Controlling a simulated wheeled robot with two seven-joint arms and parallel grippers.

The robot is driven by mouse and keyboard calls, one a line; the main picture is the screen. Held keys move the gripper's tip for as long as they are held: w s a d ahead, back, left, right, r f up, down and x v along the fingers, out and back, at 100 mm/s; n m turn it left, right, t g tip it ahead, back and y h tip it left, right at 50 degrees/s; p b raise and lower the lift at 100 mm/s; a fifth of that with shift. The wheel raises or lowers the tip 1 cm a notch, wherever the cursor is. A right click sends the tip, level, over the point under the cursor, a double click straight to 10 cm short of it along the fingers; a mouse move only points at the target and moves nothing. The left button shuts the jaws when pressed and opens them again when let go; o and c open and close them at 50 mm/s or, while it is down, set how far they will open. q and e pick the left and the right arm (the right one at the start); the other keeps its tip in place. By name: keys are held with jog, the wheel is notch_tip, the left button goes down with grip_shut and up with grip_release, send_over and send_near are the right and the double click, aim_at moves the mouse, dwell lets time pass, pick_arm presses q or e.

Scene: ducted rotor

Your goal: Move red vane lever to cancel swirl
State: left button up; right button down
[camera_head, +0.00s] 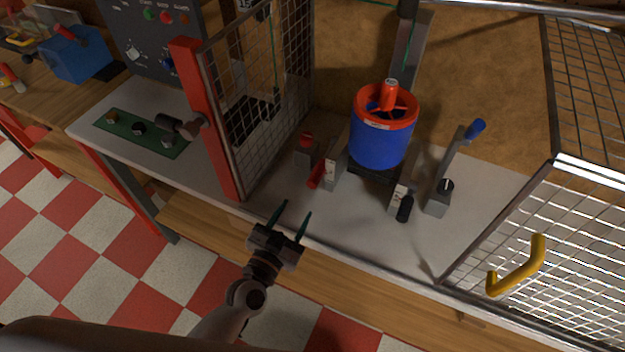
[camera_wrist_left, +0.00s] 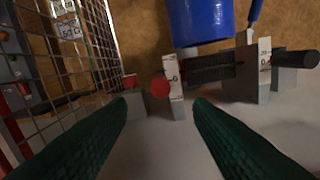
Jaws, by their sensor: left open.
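The red vane lever (camera_head: 316,176) sticks out from a white scale plate (camera_head: 335,170) at the left foot of the blue ducted rotor (camera_head: 378,140). In the left wrist view its round red end (camera_wrist_left: 160,86) faces me, beside the scale plate (camera_wrist_left: 175,92). My left gripper (camera_head: 296,208) is open and empty, with dark green fingers. It is at the table's front edge, short of the lever and apart from it. In the wrist view the lever's end shows between the fingertips (camera_wrist_left: 160,103). My right gripper is not in view.
A black lever (camera_head: 405,208) with its own scale is right of the rotor. A blue-handled lever (camera_head: 474,131) stands farther right. A grey box with a red top (camera_head: 306,152) is behind the red lever. Mesh panels (camera_head: 265,85) flank the opening, the right one with a yellow handle (camera_head: 520,270).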

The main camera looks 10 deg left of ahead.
aim_at(313, 183)
pick_arm(q)
jog(key=x, duration=1)
jog(key=shift+w+d+p, duration=0.1)
jog(key=shift+w+p, duration=0.05)
jog(key=shift+p, duration=0.25)
